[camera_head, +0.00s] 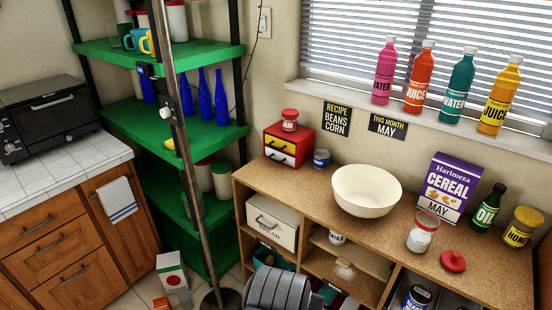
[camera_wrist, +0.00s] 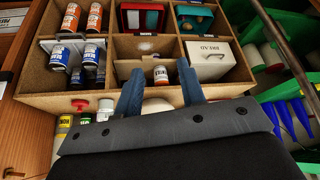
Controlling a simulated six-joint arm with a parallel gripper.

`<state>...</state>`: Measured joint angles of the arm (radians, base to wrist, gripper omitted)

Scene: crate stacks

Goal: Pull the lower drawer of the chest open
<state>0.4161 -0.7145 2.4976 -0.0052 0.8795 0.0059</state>
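The chest is a small red box (camera_head: 305,139) on the left end of the wooden shelf unit's top, in the head view. Its upper drawer (camera_head: 279,143) has a yellow front and its lower drawer (camera_head: 279,155) a white front, each with a dark handle. Both drawers look shut. A jar with a red lid (camera_head: 290,120) stands on the chest. My gripper (camera_wrist: 159,72) shows in the wrist view with its two blue-grey fingers apart and nothing visible between them. It is in front of the shelf unit, away from the chest. The chest cannot be made out in the wrist view.
A blue can (camera_head: 321,159) stands close right of the chest, then a cream bowl (camera_head: 366,190). A green rack (camera_head: 222,135) with blue bottles and a grey pole (camera_head: 185,150) are to the left. Below the chest is a bread box (camera_head: 271,222), also in the wrist view (camera_wrist: 208,62).

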